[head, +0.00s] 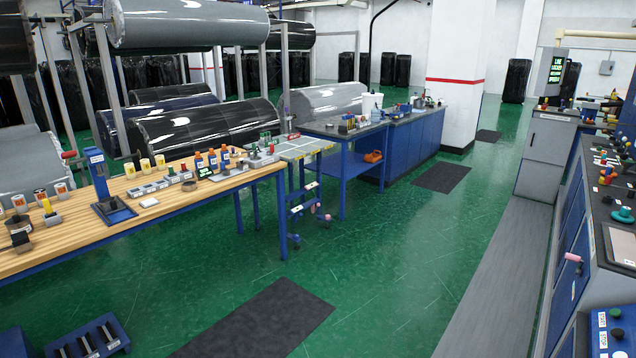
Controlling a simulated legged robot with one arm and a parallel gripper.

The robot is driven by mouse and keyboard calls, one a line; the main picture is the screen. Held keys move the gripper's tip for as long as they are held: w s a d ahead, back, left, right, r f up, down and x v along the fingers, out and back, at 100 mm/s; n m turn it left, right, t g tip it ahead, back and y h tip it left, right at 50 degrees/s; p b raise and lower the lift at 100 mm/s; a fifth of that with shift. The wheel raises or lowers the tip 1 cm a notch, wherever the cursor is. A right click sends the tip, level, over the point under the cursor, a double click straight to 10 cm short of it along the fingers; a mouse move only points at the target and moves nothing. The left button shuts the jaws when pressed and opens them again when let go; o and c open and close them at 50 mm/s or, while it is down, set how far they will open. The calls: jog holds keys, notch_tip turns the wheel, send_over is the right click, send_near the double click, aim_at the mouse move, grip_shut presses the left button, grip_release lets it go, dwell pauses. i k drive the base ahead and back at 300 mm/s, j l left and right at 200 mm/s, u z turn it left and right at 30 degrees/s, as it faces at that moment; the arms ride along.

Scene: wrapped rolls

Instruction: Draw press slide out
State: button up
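A small blue press-like stand (100,178) stands upright on the wooden-topped workbench (150,208) at the left. It has a tall column, a flat blue base and a red-knobbed lever at its upper left. I cannot make out which part of it is a slide, or whether a slide is in or out. My gripper is not in view.
The bench also holds several bottles, jars and small boxes. A light-topped cart (303,147) and a blue table (340,131) stand beyond it. A blue slotted rack (88,340) is at the lower left. A control console (615,240) lines the right. Green floor (390,265) between is clear, with dark mats (258,318).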

aim_at(109, 205)
jog(key=i+l, duration=0.1)
jog(key=i, duration=0.6)
jog(key=i+u, duration=0.1)
jog(key=i, duration=0.6)
jog(key=i+l, duration=0.2)
jog(key=i, duration=0.55)
jog(key=i+l+u, duration=0.15)
jog(key=i+u, duration=0.25)
jog(key=i+l+u, duration=1.25)
jog(key=i+j, duration=0.45)
jog(key=j, duration=0.2)
jog(key=i+j, duration=0.45)
jog(key=j, duration=0.2)
jog(key=i+j, duration=0.5)
jog(key=j, duration=0.15)
jog(key=i+j+u, duration=0.1)
jog(key=i+j, duration=0.35)
jog(key=j, duration=0.2)
